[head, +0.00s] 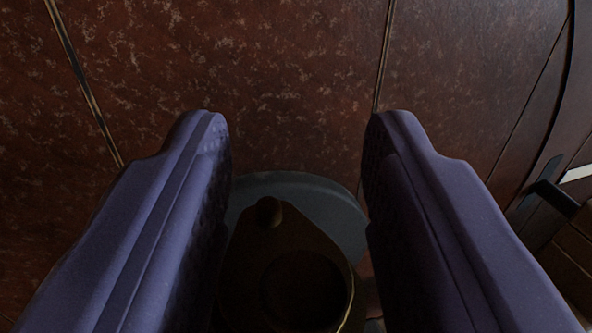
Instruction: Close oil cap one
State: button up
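My gripper (298,125) is open, with its two purple fingers wide apart and nothing clamped between the tips. Below and between the fingers is a dark brown part (282,240), perhaps the oil cap. It has a small rounded knob (268,212) at its far end and a dark round area (303,290) nearer to me. I cannot tell whether this round area is an opening or a lid. The part sits over a grey-blue round disc (335,205). The fingers hide the sides of both, and the bottom edge of the picture cuts the part off.
A reddish-brown mottled tiled surface (270,70) with dark seams fills the background and is clear beyond the fingertips. At the right edge are a curved dark border, a black bracket-like piece (552,196) and brown slats (575,245). The light is dim.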

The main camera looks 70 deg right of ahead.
aim_at(290, 326)
jog(key=p+v, duration=0.1)
jog(key=v, duration=0.7)
jog(key=w+a+r+n+t+y, duration=0.1)
jog(key=w+a+r+t+y, duration=0.15)
jog(key=w+r+t, duration=0.4)
jog(key=a+r+n+t+y+b, duration=0.1)
jog(key=a+r+n+t+y, duration=0.4)
jog(key=r, duration=0.6)
jog(key=a+r+n+t+y+b, duration=0.1)
jog(key=r+n+y+b, duration=0.1)
jog(key=r+y, duration=0.7)
jog(key=s+d+r+n+g+b, duration=0.1)
jog(key=s+r, duration=0.4)
jog(key=s, duration=0.5)
jog(key=s+d+r+n+g+b, duration=0.1)
jog(key=s+r+n+g, duration=0.2)
jog(key=s+r, duration=0.3)
jog(key=s+n, duration=0.1)
jog(key=s, duration=0.3)
jog(key=shift+r+n, duration=0.25)
jog(key=shift+n, duration=0.05)
